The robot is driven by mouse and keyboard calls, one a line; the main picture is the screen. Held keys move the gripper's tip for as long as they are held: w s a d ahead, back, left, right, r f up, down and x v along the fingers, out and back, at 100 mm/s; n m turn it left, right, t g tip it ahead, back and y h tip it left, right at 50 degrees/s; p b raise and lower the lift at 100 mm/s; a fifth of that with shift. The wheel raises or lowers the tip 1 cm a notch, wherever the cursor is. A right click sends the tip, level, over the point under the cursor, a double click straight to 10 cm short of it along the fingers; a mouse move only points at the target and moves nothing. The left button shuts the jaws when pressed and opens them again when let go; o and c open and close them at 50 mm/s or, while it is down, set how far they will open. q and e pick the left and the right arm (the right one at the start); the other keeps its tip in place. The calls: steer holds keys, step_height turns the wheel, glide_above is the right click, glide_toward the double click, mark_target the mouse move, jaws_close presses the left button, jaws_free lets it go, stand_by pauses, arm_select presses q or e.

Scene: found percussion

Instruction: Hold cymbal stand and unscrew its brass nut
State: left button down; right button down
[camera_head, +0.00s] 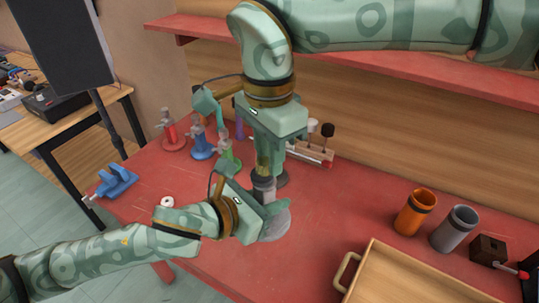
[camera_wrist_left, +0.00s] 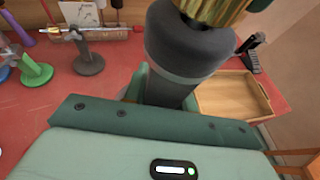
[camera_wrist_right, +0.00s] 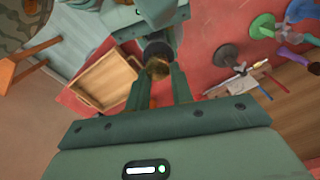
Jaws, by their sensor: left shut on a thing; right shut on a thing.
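The cymbal stand shows as a grey post (camera_head: 264,187) on a round grey base (camera_head: 277,223) on the red table. In the left wrist view its thick dark collar (camera_wrist_left: 185,45) stands close in front, with the ribbed brass nut (camera_wrist_left: 215,8) on top. My left gripper (camera_head: 266,200) is shut around the post, low and from the left. My right gripper (camera_head: 264,160) points down from above and is shut on the brass nut, which shows between its fingers in the right wrist view (camera_wrist_right: 157,68). The fingers partly hide the nut and post.
A wooden tray (camera_head: 375,257) lies at the front right. An orange cup (camera_head: 415,212), a grey cup (camera_head: 454,228) and a dark box (camera_head: 487,249) stand beyond it. Coloured stands, including a red one (camera_head: 173,135), stand at the back left. A blue clamp (camera_head: 117,181) and white ring (camera_head: 167,202) lie left.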

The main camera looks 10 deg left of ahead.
mark_target(267, 158)
steer(key=n, duration=0.5)
steer(key=shift+w+a, duration=0.15)
steer(key=shift+a, duration=0.1)
steer(key=shift+r, duration=0.3)
steer(key=shift+r, duration=0.85)
steer(key=shift+r, duration=2)
